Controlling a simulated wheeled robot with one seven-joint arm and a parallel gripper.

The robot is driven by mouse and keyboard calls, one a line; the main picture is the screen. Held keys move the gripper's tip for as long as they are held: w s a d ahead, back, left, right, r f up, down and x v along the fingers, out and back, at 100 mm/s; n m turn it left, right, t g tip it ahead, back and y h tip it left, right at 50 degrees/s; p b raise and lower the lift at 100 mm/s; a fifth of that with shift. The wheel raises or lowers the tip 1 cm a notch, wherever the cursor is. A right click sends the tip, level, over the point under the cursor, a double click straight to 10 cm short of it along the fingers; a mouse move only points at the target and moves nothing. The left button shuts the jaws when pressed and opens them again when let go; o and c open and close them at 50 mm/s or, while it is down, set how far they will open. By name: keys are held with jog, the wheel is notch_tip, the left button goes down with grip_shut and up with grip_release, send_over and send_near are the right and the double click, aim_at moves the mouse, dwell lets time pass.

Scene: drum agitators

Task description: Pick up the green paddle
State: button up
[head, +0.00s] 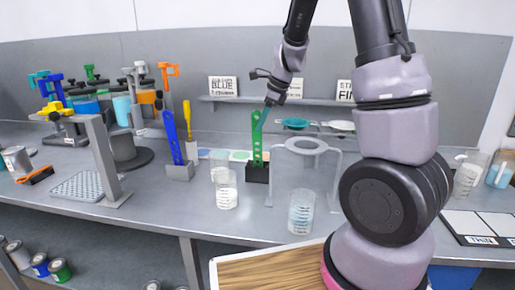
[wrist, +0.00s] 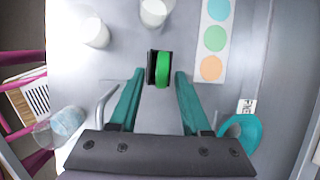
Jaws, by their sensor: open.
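The green paddle (head: 257,138) stands upright in a black block holder (head: 257,173) on the bench, in the middle of the head view. In the wrist view the green paddle (wrist: 163,69) is seen end-on from above, in its black holder (wrist: 152,66). My gripper (wrist: 158,74) is open, with a teal finger on each side and the paddle showing between and just beyond the fingertips. In the head view my gripper (head: 270,103) is above the paddle's top, small and partly dark. I cannot tell from these views whether it touches the paddle.
A blue paddle (head: 173,138) and a yellow tool (head: 188,122) stand to the left. A strip with coloured dots (wrist: 213,40) lies beside the holder. A shelf (head: 240,99) runs behind.

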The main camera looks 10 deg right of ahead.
aim_at(257, 140)
jog(key=x, duration=0.4)
jog(key=shift+a, duration=0.1)
grip_shut()
